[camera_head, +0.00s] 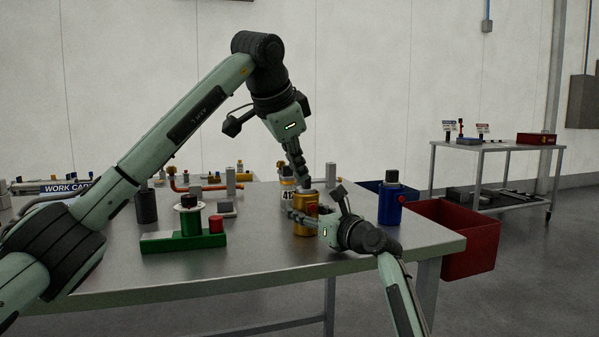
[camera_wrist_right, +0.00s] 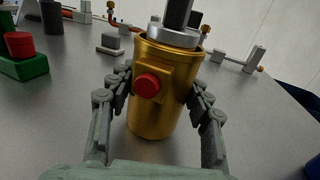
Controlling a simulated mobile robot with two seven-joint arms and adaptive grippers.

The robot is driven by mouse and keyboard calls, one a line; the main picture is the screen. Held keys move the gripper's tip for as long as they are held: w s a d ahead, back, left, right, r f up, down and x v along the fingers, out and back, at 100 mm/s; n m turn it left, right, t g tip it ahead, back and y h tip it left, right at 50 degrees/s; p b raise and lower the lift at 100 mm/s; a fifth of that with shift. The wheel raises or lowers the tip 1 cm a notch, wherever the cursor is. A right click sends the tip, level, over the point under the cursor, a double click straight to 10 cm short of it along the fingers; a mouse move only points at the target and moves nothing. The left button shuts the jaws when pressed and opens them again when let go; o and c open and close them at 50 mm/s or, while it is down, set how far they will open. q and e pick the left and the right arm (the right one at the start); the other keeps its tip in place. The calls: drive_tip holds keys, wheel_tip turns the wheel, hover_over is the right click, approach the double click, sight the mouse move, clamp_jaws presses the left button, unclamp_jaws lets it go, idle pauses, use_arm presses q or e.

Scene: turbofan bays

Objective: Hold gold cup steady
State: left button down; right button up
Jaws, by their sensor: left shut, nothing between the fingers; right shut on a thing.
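The gold cup (camera_head: 305,228) stands upright near the right part of the grey table. In the right wrist view the gold cup (camera_wrist_right: 153,118) shows a red round button on its side. My right gripper (camera_head: 302,217) is shut on the cup, with one finger on each side of it in the wrist view (camera_wrist_right: 156,98). A silver disc-shaped piece (camera_wrist_right: 172,37) with a dark post sits in the cup's mouth. My left gripper (camera_head: 301,184) is shut and empty, pointing down just above the cup. I cannot tell whether its fingertips touch the piece in the cup.
A blue container (camera_head: 390,207) with a black top stands right of the cup. A green block (camera_head: 183,242) and a dark cylinder (camera_head: 146,207) stand on the left. A red bin (camera_head: 470,240) is beyond the table's right edge. The table's front is clear.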

drive_tip(key=o, duration=1.4)
